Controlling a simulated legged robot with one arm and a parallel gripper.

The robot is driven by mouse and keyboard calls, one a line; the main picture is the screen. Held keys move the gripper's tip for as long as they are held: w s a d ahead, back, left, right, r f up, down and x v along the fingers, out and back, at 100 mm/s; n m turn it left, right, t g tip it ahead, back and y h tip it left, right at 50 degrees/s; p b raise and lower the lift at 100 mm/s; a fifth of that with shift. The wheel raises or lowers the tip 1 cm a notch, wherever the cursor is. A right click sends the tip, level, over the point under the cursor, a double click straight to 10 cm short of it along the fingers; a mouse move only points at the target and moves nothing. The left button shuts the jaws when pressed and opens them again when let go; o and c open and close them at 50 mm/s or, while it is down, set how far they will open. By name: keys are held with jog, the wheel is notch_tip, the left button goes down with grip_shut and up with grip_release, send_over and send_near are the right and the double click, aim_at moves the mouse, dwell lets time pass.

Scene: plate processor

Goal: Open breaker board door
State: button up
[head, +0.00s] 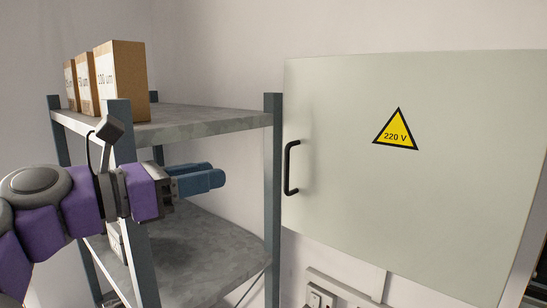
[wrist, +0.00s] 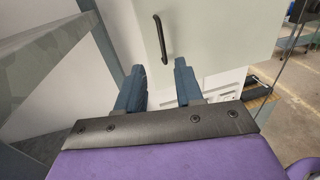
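The breaker board door (head: 340,115) is a pale grey-green panel with a yellow 220 V triangle, and it looks shut. Its black vertical handle (head: 291,168) sits near the door's left edge. The handle (wrist: 160,38) shows ahead, beyond the fingertips, and the door (wrist: 205,30) fills the upper middle.
A metal shelf rack (head: 205,122) stands left of the door, its post (head: 272,200) close to the door's left edge. Cardboard boxes (head: 122,82) stand on its top shelf. White switches (head: 322,298) are on the wall below the door. Open floor (wrist: 290,105) shows at right.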

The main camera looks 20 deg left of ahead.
aim_at(285, 158)
jog(key=p+x, duration=0.2)
jog(key=x, duration=1.3)
jog(key=shift+w, duration=0.2)
jog(key=shift+d, duration=0.15)
jog(key=shift+s, duration=0.1)
grip_shut()
jog(key=shift+r, duration=0.1)
dwell(0.5)
